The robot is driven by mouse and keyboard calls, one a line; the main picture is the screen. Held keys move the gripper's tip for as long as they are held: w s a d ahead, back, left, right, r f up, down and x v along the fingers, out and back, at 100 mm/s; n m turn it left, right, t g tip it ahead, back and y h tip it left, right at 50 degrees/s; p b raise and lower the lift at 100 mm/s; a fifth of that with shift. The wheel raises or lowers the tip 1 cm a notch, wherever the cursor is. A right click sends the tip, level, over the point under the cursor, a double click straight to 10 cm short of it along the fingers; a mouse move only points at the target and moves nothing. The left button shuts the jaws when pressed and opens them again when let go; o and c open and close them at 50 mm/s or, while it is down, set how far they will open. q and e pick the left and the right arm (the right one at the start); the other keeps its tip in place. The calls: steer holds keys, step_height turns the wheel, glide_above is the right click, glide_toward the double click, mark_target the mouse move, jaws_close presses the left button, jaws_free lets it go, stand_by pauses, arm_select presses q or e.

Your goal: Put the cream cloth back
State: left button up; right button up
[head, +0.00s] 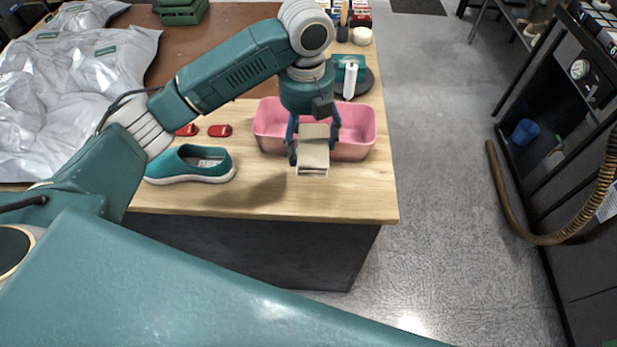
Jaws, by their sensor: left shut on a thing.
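The cream cloth (314,156) is a folded, beige piece in the head view. My left gripper (313,145) points down and is shut on the cloth, with one finger on each side of it. The cloth is in front of the near wall of a pink basin (362,147) on the wooden table; I cannot tell how high it is above the tabletop. The gripper and cloth hide part of the basin. My right gripper is not in view.
A teal shoe (190,164) and two small red items (220,130) are left of the basin. Behind the basin are a white tube (350,79) and a teal box (340,62). Silvery plastic bags (70,95) cover the table's left. The front right tabletop (365,195) is clear.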

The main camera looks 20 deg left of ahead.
arm_select(q)
steer(key=p, duration=0.3)
glide_above(307, 186)
step_height(307, 186, down, 10)
steer(key=shift+r, duration=0.15)
steer(key=shift+f, duration=0.7)
step_height(307, 186, down, 4)
steer(key=shift+r+p, duration=0.1)
steer(key=shift+p, duration=0.3)
steer(key=o, duration=0.6)
steer(key=shift+f, duration=0.2)
steer(key=shift+c, duration=0.2)
steer(key=o, duration=0.4)
steer(key=shift+o, duration=0.2)
steer(key=shift+r, duration=0.15)
